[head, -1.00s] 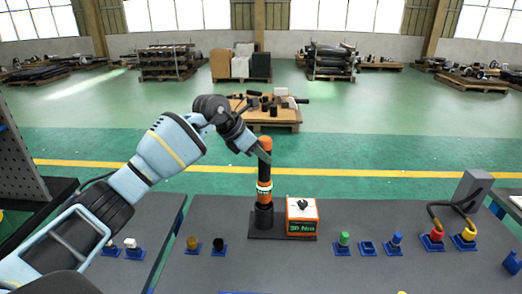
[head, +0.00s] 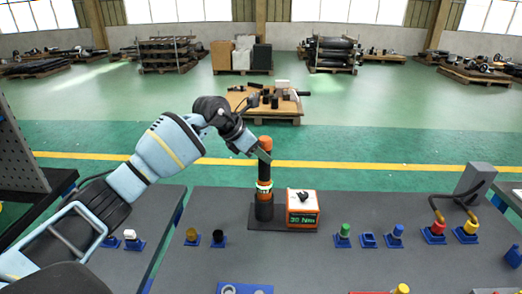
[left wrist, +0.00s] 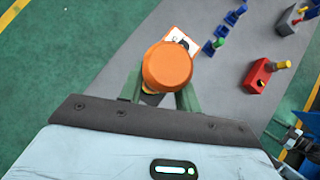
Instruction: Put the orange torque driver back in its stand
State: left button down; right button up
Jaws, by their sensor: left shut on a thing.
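In the left wrist view the driver's round orange cap (left wrist: 167,67) sits between the green fingers (left wrist: 160,92). The driver's lower end meets the black cup of the stand (head: 263,211), on a dark base plate. I cannot tell whether it is fully seated, as the lower end is hidden. My right gripper is not in view.
An orange and white box (head: 302,209) reading 30 Nm stands right beside the driver. Blue holders with green (head: 344,231) and blue (head: 397,232) pieces are to the right. A grey block (head: 474,180) with cables stands at the far right.

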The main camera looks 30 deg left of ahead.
pick_arm(q)
jog(key=shift+f, duration=0.4)
jog(key=shift+f+b, duration=0.3)
jog(key=shift+f, duration=0.3)
jog(key=c, duration=0.9)
grip_release()
jog(key=shift+f, duration=0.25)
jog(key=p+v, duration=0.2)
jog(key=v, duration=0.3)
jog(key=shift+r, duration=0.1)
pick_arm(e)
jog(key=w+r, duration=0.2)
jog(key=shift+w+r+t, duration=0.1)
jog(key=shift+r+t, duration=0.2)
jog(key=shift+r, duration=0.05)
